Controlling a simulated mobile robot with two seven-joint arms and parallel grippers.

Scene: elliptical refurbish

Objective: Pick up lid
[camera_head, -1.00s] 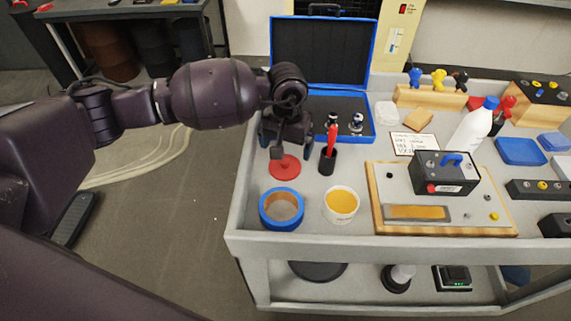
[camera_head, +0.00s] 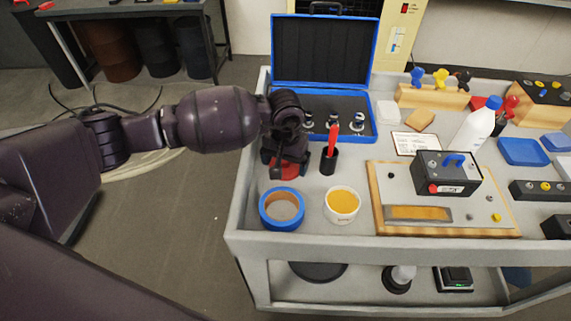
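The red round lid (camera_head: 285,173) lies flat on the cart top, left of the black cup with the red tool. It is partly hidden by my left gripper (camera_head: 285,167). The gripper points down over the lid, with its dark fingers spread to either side of it. Whether the fingers touch the lid cannot be told. A white open tub (camera_head: 342,217) with yellow contents stands in front and to the right of the lid. My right gripper is not in view.
A blue tape roll (camera_head: 262,211) sits just in front of the lid. The black cup (camera_head: 328,161) with a red tool stands close on the right. An open blue case (camera_head: 374,128) is behind. A wooden board (camera_head: 376,205) with a black device lies farther right.

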